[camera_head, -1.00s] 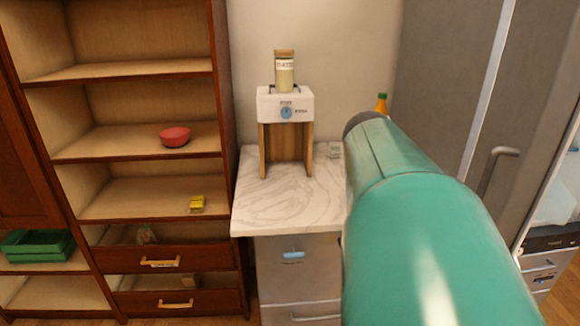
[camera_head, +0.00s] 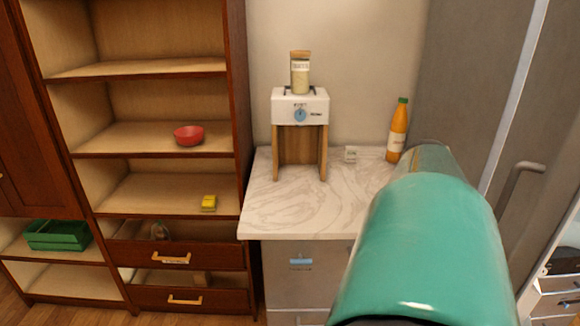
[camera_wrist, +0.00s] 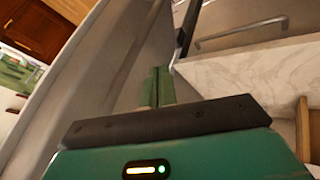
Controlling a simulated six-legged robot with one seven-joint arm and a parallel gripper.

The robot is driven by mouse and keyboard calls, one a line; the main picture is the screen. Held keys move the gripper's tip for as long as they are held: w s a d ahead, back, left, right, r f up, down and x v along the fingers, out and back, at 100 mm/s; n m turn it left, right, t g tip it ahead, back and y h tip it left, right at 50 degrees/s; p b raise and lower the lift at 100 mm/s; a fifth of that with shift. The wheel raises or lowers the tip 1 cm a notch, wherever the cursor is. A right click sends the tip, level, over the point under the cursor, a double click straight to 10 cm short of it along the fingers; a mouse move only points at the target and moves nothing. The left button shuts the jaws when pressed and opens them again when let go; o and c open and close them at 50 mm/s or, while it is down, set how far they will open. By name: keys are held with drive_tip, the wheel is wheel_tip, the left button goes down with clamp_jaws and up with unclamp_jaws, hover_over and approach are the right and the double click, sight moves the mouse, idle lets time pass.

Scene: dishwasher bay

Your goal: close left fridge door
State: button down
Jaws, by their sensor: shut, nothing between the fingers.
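The left fridge door (camera_head: 530,130) is a tall grey panel at the right of the head view, with a bar handle (camera_head: 515,190) on its face. My arm hides the gripper in the head view.
A marble-topped counter (camera_head: 350,210) holds a white dispenser (camera_head: 300,107) with a jar and an orange bottle (camera_head: 398,132). A wooden shelf unit (camera_head: 155,68) stands left, holding a red bowl (camera_head: 189,135), a yellow item (camera_head: 209,203) and a green crate (camera_head: 58,235).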

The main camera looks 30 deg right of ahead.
drive_tip(key=s+d, duration=0.1)
drive_tip(key=s+d+f, duration=0.1)
drive_tip(key=d, duration=0.1)
drive_tip(key=s+d+f, duration=0.1)
drive_tip(key=shift+d+f, duration=0.1)
drive_tip(key=shift+d, duration=0.1)
idle(0.4)
